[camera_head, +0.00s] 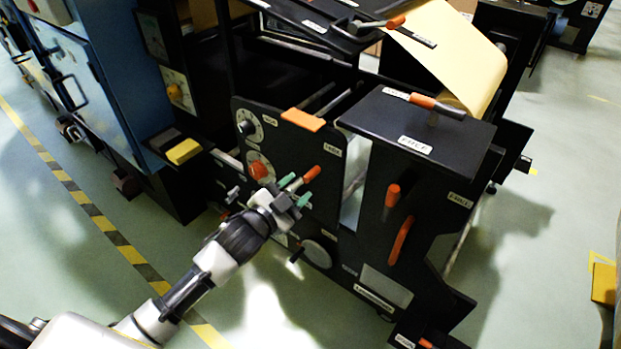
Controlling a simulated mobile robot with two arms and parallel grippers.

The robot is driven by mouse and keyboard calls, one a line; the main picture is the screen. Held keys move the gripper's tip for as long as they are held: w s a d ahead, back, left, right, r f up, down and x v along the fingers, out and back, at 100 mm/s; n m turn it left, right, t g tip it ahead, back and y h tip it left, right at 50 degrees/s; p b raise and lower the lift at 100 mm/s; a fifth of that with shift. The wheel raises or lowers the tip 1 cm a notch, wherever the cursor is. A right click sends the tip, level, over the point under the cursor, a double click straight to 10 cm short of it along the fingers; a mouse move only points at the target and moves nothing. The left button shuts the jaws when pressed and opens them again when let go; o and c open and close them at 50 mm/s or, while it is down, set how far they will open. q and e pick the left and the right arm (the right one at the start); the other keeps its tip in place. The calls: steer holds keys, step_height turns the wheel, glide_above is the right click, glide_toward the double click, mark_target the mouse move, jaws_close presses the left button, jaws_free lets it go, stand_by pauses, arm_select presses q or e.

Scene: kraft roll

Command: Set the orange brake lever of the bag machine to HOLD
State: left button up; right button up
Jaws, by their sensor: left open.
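The bag machine (345,215) is a dark machine with several orange-tipped handles and small white labels. An orange-tipped lever (312,174) sticks out from its front panel, probably the brake lever; the labels are too small to read surely, so its setting cannot be told. My left gripper (296,190) is at this lever, with one green fingertip on each side of it in the picture. The jaws are open. I cannot tell whether they touch the lever, and the gripper hides its lower part. My right gripper is not in view.
Other orange handles (401,240) stand to the right. Kraft paper (450,50) runs over the top. A blue cabinet (85,80) stands left. The floor in front is clear, with a striped line (115,238).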

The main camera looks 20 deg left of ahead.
mark_target(303, 183)
arm_select(q)
steer(key=x, duration=0.5)
steer(key=shift+w+d+b, duration=0.1)
steer(key=shift+w+b, duration=0.25)
steer(key=shift+b, duration=0.05)
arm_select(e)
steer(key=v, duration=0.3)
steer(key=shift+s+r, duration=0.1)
arm_select(q)
jaws_close()
